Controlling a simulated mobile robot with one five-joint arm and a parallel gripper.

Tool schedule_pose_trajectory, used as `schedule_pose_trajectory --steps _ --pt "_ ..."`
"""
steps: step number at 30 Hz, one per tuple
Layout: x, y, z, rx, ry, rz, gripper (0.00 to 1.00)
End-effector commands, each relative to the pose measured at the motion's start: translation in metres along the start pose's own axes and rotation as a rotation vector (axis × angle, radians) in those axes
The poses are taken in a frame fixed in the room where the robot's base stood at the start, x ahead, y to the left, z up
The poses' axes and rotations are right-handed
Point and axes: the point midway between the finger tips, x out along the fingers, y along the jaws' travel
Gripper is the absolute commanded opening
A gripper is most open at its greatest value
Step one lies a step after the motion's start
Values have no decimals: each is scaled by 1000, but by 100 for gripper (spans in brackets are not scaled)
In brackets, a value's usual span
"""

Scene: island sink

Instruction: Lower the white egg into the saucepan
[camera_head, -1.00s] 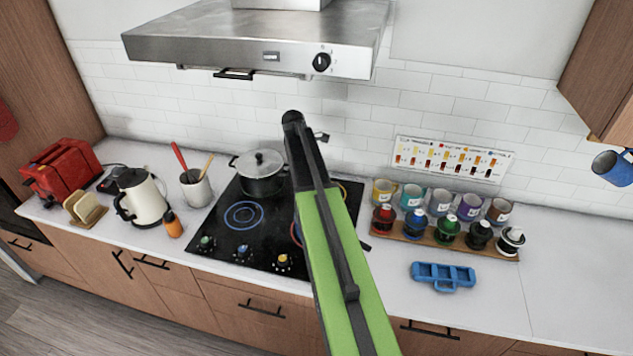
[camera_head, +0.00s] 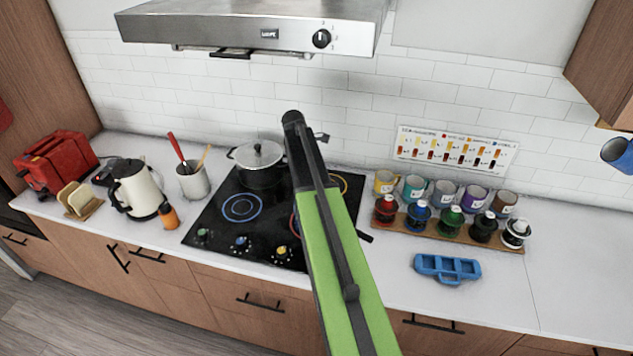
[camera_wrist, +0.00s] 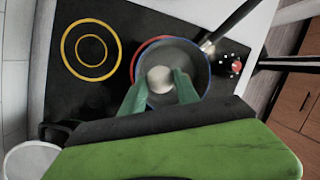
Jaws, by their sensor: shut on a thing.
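The white egg (camera_wrist: 160,79) is between the green fingertips of my gripper (camera_wrist: 158,86) in the wrist view. My gripper is shut on it. The saucepan (camera_wrist: 192,57), round and dark grey inside, shows right behind the egg in that view, over a red burner ring. The egg lies within the outline of the pan's opening, left of its middle; its height above the pan bottom is hard to tell. The pan's long handle (camera_wrist: 231,25) points up and right. In the head view my arm hides the pan, egg and fingertips.
A lidded pot (camera_head: 260,165) stands at the back left of the black cooktop (camera_head: 215,228). The range hood (camera_head: 255,25) hangs above. A blue tray (camera_head: 447,268) and a rack of small jars (camera_head: 440,232) are on the counter to the right.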

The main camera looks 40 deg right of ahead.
Motion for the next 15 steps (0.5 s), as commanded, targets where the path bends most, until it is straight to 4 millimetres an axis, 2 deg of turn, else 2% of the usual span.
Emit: schedule_pose_trajectory --steps 15 --pt "32 5 -8 0 0 0 24"
